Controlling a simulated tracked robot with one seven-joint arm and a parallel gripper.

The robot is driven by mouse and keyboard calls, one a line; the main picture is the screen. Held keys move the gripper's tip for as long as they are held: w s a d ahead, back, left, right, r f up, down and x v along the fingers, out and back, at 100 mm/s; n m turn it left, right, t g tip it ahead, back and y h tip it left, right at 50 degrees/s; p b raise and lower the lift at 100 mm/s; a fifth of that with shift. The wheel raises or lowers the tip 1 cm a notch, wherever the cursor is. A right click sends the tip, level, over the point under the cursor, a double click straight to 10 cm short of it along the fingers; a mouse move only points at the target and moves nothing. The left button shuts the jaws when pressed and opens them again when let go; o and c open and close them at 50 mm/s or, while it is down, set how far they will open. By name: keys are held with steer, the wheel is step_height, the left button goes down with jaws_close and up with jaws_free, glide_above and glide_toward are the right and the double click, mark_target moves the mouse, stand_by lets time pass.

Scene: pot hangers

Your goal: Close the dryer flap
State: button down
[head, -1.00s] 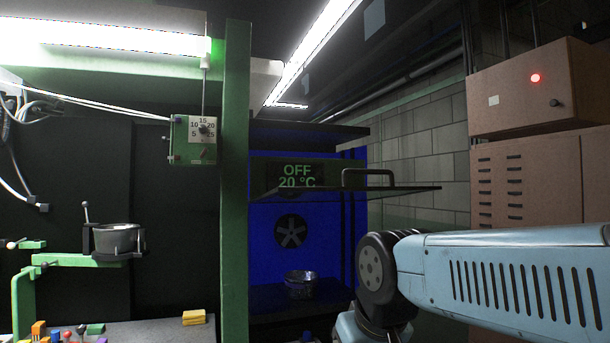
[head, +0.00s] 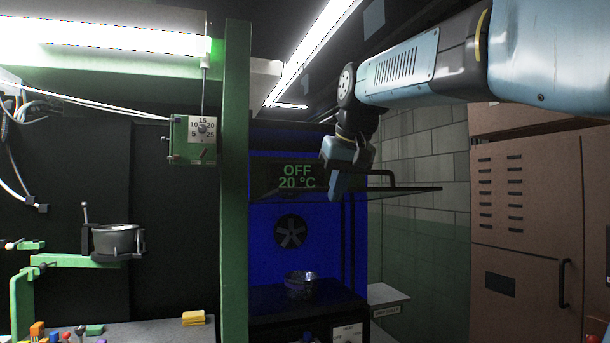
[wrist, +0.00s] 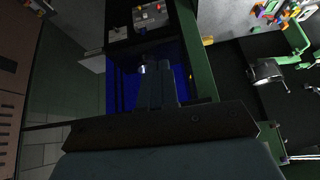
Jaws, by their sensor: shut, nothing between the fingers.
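The dryer is the blue cabinet (head: 268,228) behind the green post. Its flap (head: 415,189) stands open, sticking out roughly level from the top of the opening, with a dark handle (head: 382,173) on it. The display reads OFF, 20 °C. A metal bowl (head: 300,281) sits inside on a dark shelf. My gripper (head: 335,198) is shut and empty, pointing down by the flap, left of the handle in the head view. I cannot tell whether it touches the flap. In the wrist view my gripper (wrist: 154,72) points toward the blue interior.
A green post (head: 236,200) stands just left of the dryer. A timer box (head: 192,140) hangs left of the post. A brown cabinet (head: 525,210) stands at the right.

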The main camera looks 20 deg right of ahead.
steer(key=w+d+r, duration=0.2)
steer(key=w+r, duration=0.3)
steer(key=r, duration=0.3)
steer(key=w+d+r, duration=0.2)
steer(key=w+r, duration=0.3)
steer(key=r, duration=0.3)
steer(key=s+f+x, duration=0.1)
steer(key=x, duration=1.2)
steer(key=shift+s+d+f+n+t, duration=0.2)
steer(key=shift+s+n+t, duration=0.1)
steer(key=shift+t, duration=0.1)
